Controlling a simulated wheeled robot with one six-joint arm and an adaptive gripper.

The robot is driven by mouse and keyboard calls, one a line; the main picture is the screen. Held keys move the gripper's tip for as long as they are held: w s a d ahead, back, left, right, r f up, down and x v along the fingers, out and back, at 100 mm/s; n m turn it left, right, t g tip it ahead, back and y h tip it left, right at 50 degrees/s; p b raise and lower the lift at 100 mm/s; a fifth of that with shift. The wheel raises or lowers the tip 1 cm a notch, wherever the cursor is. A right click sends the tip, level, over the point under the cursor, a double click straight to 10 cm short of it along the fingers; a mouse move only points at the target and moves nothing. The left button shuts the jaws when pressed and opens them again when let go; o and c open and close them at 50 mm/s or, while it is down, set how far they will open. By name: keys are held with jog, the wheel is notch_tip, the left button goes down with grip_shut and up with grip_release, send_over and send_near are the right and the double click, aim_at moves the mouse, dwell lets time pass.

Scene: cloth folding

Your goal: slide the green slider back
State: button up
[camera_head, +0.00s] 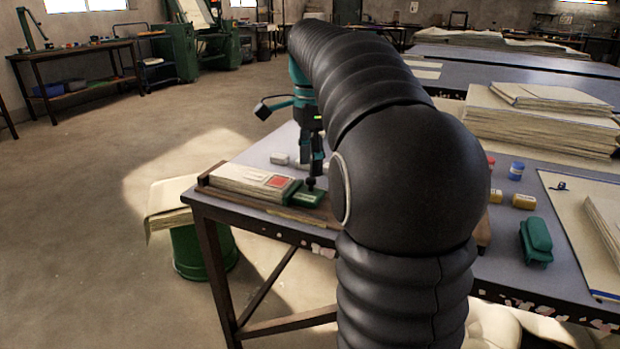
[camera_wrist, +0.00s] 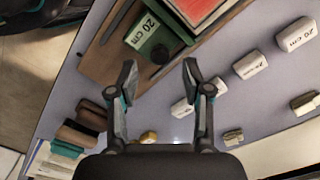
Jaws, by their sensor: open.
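The green slider (camera_head: 308,195) with a black knob sits on a wooden board at the near edge of the table, against the right end of a folded cloth stack (camera_head: 245,181) with a red square. In the wrist view the slider (camera_wrist: 150,32) carries a "20 cm" label, and its dark knob (camera_wrist: 160,54) shows ahead of my fingers. My gripper (camera_wrist: 158,76) is open and empty, its two fingers apart with the knob just beyond the gap between them. In the head view my gripper (camera_head: 313,166) points down above the slider. My arm hides the board's right part.
Several white blocks, some labelled, lie beside the board; one weight (camera_wrist: 295,34) reads "20 cm". A green brush-like object (camera_head: 536,240), small jars and cloth piles (camera_head: 540,120) are on the table to the right. A green bin (camera_head: 203,250) stands left of the table.

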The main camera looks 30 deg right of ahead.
aim_at(311, 179)
jog(key=shift+f, duration=1.65)
grip_shut()
